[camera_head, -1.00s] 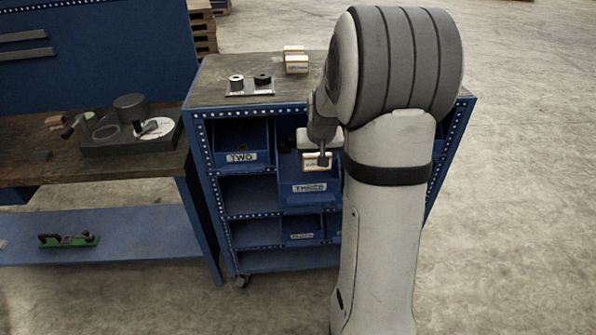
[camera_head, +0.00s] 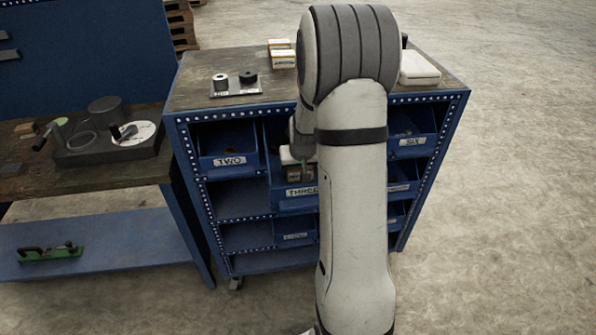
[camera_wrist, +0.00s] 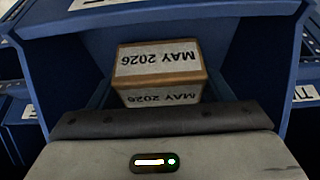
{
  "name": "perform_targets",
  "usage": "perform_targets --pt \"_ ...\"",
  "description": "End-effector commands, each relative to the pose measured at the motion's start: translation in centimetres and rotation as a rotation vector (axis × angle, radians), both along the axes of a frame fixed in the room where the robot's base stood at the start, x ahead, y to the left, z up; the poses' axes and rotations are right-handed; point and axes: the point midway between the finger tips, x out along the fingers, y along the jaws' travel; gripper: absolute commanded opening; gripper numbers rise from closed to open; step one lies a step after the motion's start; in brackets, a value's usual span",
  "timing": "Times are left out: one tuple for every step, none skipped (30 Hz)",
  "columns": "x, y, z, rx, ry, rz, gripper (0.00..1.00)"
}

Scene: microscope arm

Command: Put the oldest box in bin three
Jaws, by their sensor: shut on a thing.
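A small box (camera_wrist: 160,72) with white labels reading "MAY 2026", upside down in the wrist view, is held by my gripper (camera_head: 295,170). The gripper's fingers are mostly hidden in both views. The box is at the mouth of the blue bin labelled THREE (camera_head: 300,194), which is pulled out from the rack. In the wrist view the blue bin walls (camera_wrist: 255,85) stand around the box. I cannot tell whether the box touches the bin floor. Two more boxes (camera_head: 283,58) (camera_head: 278,43) sit on top of the rack; their dates are too small to read.
Bin two (camera_head: 228,160) is left of bin three, and bin six (camera_head: 411,141) is at the right. A plate with two cylinders (camera_head: 235,86) and a white case (camera_head: 420,68) lie on the rack top. A workbench (camera_head: 95,185) stands at the left. My arm hides the rack's middle.

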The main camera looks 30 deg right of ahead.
Motion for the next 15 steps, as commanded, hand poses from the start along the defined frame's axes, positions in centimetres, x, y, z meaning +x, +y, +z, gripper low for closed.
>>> perform_targets --pt "0.0 0.0 -0.8 0.0 0.002 0.001 0.39" --pt "0.0 0.0 -1.1 0.0 0.002 0.001 0.39" --pt "0.0 0.0 -1.4 0.0 0.001 0.001 0.39" --pt "0.0 0.0 -1.4 -0.001 0.0 0.002 0.39" --pt "0.0 0.0 -1.4 -0.001 -0.001 0.002 0.39" --pt "0.0 0.0 -1.4 -0.001 -0.002 0.002 0.39" --pt "0.0 0.0 -1.4 -0.001 -0.002 0.002 0.39" --pt "0.0 0.1 -1.4 -0.001 -0.002 0.002 0.39" --pt "0.0 0.1 -1.4 -0.001 -0.002 0.002 0.39" --pt "0.0 0.1 -1.4 -0.001 -0.002 0.002 0.39" --pt "0.0 0.1 -1.5 -0.001 -0.002 0.002 0.39" --pt "0.0 0.1 -1.6 -0.001 -0.001 0.002 0.39" --pt "0.0 0.1 -1.7 -0.001 -0.001 0.002 0.39" --pt "0.0 0.1 -1.8 0.0 0.0 0.002 0.73" --pt "0.0 0.1 -1.7 0.0 0.0 0.003 0.77"
